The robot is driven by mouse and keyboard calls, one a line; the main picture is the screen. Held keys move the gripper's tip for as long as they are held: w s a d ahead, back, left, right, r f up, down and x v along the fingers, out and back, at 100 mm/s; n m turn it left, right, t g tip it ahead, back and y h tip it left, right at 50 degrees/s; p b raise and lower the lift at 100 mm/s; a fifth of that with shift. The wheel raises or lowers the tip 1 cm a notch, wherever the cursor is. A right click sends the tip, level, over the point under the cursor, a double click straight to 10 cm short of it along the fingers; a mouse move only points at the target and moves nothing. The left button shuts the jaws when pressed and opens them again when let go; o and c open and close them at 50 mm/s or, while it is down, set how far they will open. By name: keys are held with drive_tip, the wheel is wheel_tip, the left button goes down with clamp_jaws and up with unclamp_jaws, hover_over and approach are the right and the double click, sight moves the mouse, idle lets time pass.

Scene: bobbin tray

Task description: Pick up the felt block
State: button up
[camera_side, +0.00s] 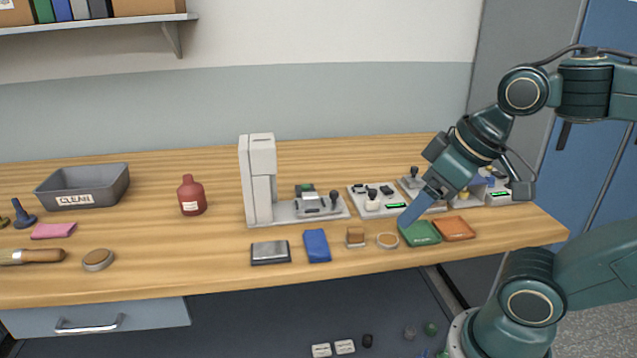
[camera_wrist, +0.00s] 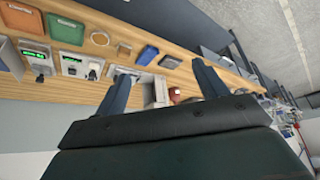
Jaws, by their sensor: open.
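No label marks the felt block, and I cannot tell for certain which piece it is. A small tan-brown block (camera_side: 355,237) stands near the bench's front, left of a pale ring (camera_side: 388,240). Further left are a flat blue piece (camera_side: 317,245) and a dark block with a grey top (camera_side: 270,252). The blue piece also shows in the wrist view (camera_wrist: 146,55). My gripper (camera_side: 412,212) is above the green tray (camera_side: 420,233), right of these pieces. In the wrist view, the gripper (camera_wrist: 163,82) has its two fingers apart, with nothing held between them.
An orange tray (camera_side: 455,228) lies right of the green one. Behind stand a tall white machine (camera_side: 258,180) and small devices (camera_side: 376,200). A red bottle (camera_side: 191,195), grey bin (camera_side: 100,181), pink piece (camera_side: 53,230) and round brown pad (camera_side: 98,259) are left. The front left-centre bench is clear.

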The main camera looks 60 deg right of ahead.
drive_tip(key=c, duration=0.3)
drive_tip(key=m+g+y, duration=0.1)
drive_tip(key=m+g, duration=0.3)
drive_tip(key=m, duration=2.4)
hover_over(355, 229)
drive_tip(key=s+d, duration=0.1)
drive_tip(key=d, duration=0.1)
wheel_tip(355, 229, down, 9)
drive_tip(key=shift+s+a+r, duration=0.15)
drive_tip(key=shift+s+a, duration=0.05)
drive_tip(key=shift+w+a+f, duration=0.15)
drive_tip(key=shift+f, duration=1.3)
drive_tip(key=shift+w+a+f, duration=0.15)
drive_tip(key=shift+a+f, duration=0.05)
drive_tip(key=shift+f, duration=1.2)
drive_tip(key=shift+w+a+f, duration=0.15)
drive_tip(key=shift+f, duration=1.3)
drive_tip(key=shift+f, duration=0.1)
